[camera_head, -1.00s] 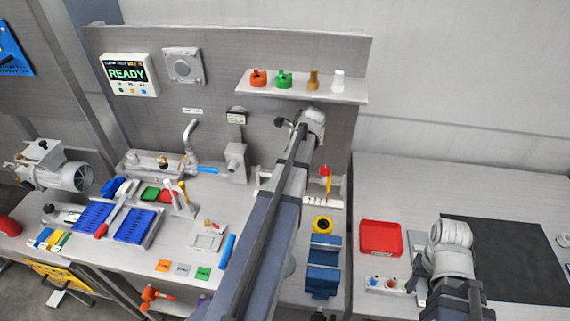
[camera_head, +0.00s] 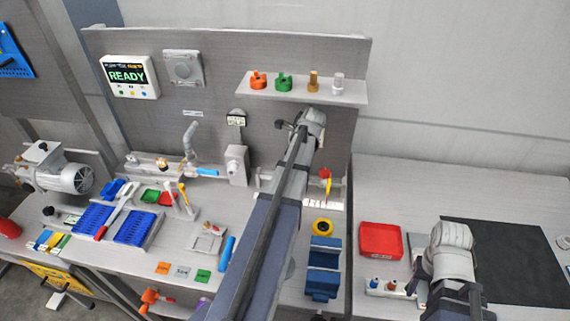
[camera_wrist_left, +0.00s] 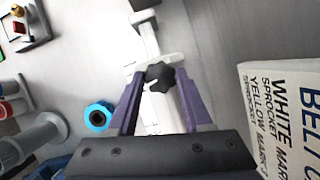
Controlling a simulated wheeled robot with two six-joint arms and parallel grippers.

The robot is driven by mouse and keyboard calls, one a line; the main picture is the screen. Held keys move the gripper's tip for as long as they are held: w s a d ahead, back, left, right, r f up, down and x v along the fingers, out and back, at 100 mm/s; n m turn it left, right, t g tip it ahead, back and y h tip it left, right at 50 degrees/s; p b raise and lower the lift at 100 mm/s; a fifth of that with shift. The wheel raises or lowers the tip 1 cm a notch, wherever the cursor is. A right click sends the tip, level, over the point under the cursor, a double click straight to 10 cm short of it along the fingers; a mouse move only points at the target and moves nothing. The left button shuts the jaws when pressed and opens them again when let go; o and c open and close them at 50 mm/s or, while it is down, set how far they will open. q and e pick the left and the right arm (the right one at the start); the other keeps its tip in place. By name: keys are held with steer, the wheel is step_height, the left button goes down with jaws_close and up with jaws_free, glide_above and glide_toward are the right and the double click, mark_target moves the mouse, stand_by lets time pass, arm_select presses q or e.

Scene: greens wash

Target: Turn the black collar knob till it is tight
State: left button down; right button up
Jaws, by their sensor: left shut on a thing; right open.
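The black collar knob (camera_wrist_left: 160,77) is a dark lobed knob on a pale post, seen in the left wrist view. My left gripper (camera_wrist_left: 161,88) has its two purple fingers on either side of the knob and is shut on it. In the head view my left arm crosses the middle and hides the knob and most of that gripper. My right gripper (camera_head: 414,283) is open and empty over the right bench, partly hidden by its own wrist.
A printed white box (camera_wrist_left: 285,110) stands close to the right of my left gripper. A blue-rimmed cylinder (camera_wrist_left: 99,116) is to its left. In the head view a red tray (camera_head: 381,239) and a dark mat (camera_head: 510,260) lie on the right bench. A shelf (camera_head: 300,93) hangs above.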

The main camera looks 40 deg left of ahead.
arm_select(q)
steer(key=shift+w, duration=0.1)
steer(key=n+g, duration=0.1)
steer(key=n, duration=0.2)
steer(key=shift+w+a+n+h, duration=0.1)
steer(key=shift+w+n+h, duration=0.05)
steer(key=shift+n+h, duration=0.25)
steer(key=shift+n+g+h, duration=0.5)
steer(key=shift+n+g, duration=0.2)
steer(key=shift+n, duration=1.1)
steer(key=shift+c, duration=1.6)
jaws_free()
